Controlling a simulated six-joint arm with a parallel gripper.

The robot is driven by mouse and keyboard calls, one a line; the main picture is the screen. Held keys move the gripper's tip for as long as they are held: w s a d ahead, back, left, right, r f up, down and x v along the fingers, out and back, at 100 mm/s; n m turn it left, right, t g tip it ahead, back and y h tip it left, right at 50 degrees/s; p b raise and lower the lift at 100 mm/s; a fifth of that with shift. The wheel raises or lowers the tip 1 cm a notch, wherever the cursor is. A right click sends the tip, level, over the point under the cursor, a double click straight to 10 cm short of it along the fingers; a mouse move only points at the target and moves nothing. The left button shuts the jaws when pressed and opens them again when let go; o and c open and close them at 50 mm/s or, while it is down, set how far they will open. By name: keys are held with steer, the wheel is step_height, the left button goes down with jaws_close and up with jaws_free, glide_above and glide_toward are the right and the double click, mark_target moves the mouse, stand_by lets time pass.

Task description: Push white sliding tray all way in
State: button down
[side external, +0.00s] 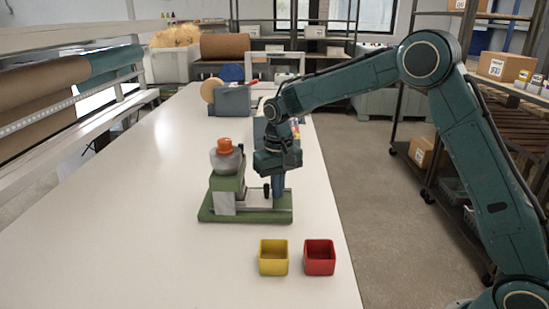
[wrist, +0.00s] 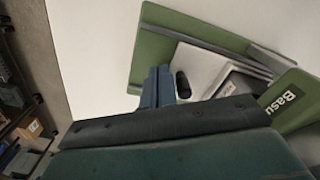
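The white sliding tray (wrist: 203,68) lies in a green-based dispenser (side external: 228,182) on the table and sticks out to the right in the side view. A black knob (wrist: 182,85) stands at the tray's outer end; it also shows in the side view (side external: 267,190). My gripper (side external: 278,190) points down just right of the knob, over the right end of the green base. In the wrist view its fingers (wrist: 158,88) are together, with nothing seen between them. I cannot tell whether they touch the knob.
A yellow box (side external: 273,258) and a red box (side external: 319,258) stand in front of the dispenser, near the table's right edge. An orange cap (side external: 224,146) tops the dispenser's clear jar. A grey-blue bin (side external: 232,100) stands farther back. The table left of the dispenser is clear.

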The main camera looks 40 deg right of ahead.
steer(key=shift+s+d+f, duration=0.35)
steer(key=shift+s+f, duration=0.1)
steer(key=shift+s, duration=0.05)
stand_by(0.4)
steer(key=shift+r, duration=0.15)
step_height(320, 180, up, 7)
steer(key=shift+w, duration=0.15)
stand_by(1.0)
steer(key=shift+r, duration=0.15)
